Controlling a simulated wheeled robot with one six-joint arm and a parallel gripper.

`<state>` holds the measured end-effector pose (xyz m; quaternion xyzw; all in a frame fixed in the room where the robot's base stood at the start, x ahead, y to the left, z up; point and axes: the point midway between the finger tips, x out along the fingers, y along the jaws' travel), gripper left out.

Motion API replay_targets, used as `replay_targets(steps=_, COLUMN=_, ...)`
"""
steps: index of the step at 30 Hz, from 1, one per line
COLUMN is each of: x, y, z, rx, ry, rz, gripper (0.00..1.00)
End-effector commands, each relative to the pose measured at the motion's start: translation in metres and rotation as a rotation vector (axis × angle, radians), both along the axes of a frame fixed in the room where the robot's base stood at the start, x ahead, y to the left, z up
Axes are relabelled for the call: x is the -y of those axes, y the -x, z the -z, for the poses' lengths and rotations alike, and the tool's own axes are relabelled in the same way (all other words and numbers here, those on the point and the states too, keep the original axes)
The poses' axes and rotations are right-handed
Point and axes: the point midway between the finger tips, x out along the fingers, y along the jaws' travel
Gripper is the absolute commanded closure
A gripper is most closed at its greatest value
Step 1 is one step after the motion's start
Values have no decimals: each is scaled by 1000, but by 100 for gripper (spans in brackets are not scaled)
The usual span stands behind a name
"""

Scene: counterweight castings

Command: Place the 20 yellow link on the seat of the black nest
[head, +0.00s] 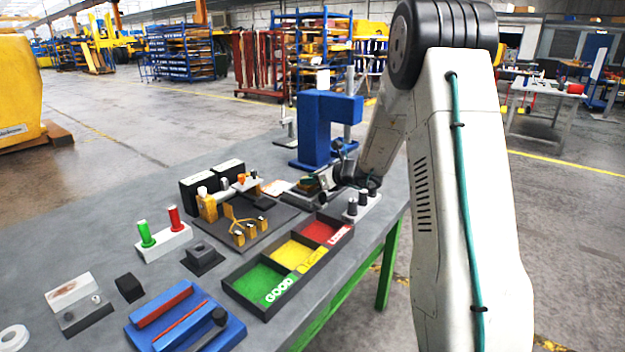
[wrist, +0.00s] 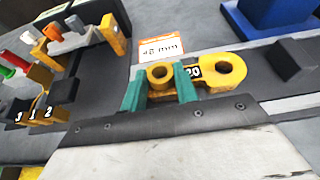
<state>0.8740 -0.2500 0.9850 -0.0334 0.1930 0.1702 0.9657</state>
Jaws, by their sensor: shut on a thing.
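In the wrist view, my gripper (wrist: 160,86) has its two teal fingers closed on either side of one ring end of the yellow link (wrist: 230,72). The link has two ring ends and a black "20" label between them; its other ring sticks out to the right. In the head view, my gripper (head: 326,181) is low over the far part of the bench, and the link is too small to make out. A black block on a square base (head: 202,257), possibly the black nest, stands nearer on the bench. Which dark part is the nest I cannot tell for certain.
A blue press-like stand (head: 322,125) rises behind my gripper. A dark fixture (head: 262,225) with yellow parts lies left of it. A three-colour tray (head: 252,307) is along the front edge. A dark block (wrist: 293,58) sits right of the link. A white card (wrist: 163,49) lies behind it.

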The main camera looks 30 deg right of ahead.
Motion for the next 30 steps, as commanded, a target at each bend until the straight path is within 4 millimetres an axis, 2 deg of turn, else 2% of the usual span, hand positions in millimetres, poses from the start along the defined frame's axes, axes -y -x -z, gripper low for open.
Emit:
replay_targets(steps=11, x=1, y=0, z=3, rx=4, ry=1, rz=0, gripper=100)
replay_targets(steps=12, x=0, y=0, z=4, rx=2, ry=2, rz=0, gripper=62)
replay_targets(steps=14, x=0, y=0, z=4, rx=2, ry=2, rz=0, gripper=48)
replay_targets(steps=24, x=0, y=0, z=0, rx=3, ry=1, rz=0, gripper=48)
replay_targets(steps=30, x=11, y=26, z=-12, rx=3, ry=3, rz=4, gripper=48)
